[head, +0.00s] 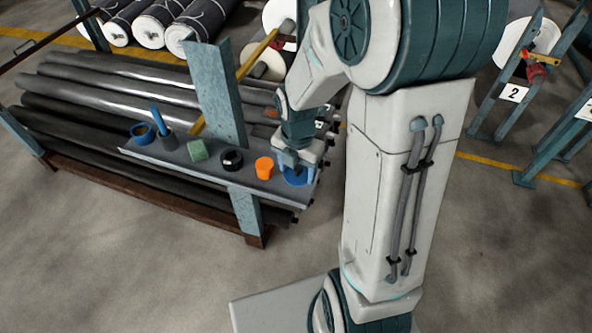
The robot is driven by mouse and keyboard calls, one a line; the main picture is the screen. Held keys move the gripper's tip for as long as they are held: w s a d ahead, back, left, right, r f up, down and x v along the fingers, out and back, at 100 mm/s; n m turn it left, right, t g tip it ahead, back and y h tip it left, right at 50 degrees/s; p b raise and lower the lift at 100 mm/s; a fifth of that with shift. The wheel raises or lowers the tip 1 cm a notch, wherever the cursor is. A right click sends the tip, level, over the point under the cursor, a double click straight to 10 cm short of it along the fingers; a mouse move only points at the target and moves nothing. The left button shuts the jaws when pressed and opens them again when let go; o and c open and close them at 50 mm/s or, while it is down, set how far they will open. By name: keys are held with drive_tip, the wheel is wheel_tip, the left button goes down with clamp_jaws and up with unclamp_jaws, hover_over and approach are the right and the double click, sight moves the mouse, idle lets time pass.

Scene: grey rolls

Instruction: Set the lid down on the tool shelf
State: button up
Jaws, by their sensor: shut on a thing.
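The tool shelf (212,178) is a narrow grey ledge fixed to a blue-grey rack post, in front of the dark rolls. My gripper (291,166) points down over the shelf's right end. It is shut on a blue round lid (296,180), which shows below and around the fingers. The lid looks level and very close to the shelf top; I cannot tell whether it touches. The fingertips and part of the lid are hidden by the gripper.
Along the shelf stand an orange cup (264,168) just left of the lid, a black roll (231,160), a green block (197,150), a grey holder with a blue handle (167,139) and a blue container (143,134). The rack post (215,95) rises behind the shelf.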

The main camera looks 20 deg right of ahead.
sight(296, 175)
drive_tip(key=shift+w+d+f, duration=0.15)
drive_tip(key=shift+w+f, duration=0.2)
drive_tip(key=shift+w, duration=0.2)
drive_tip(key=shift+w+d+f, duration=0.1)
drive_tip(key=shift+w+f, duration=0.25)
drive_tip(key=shift+w, duration=0.2)
drive_tip(key=shift+f, duration=2)
drive_tip(key=shift+f, duration=0.2)
drive_tip(key=o, duration=1)
drive_tip(key=shift+r, duration=0.1)
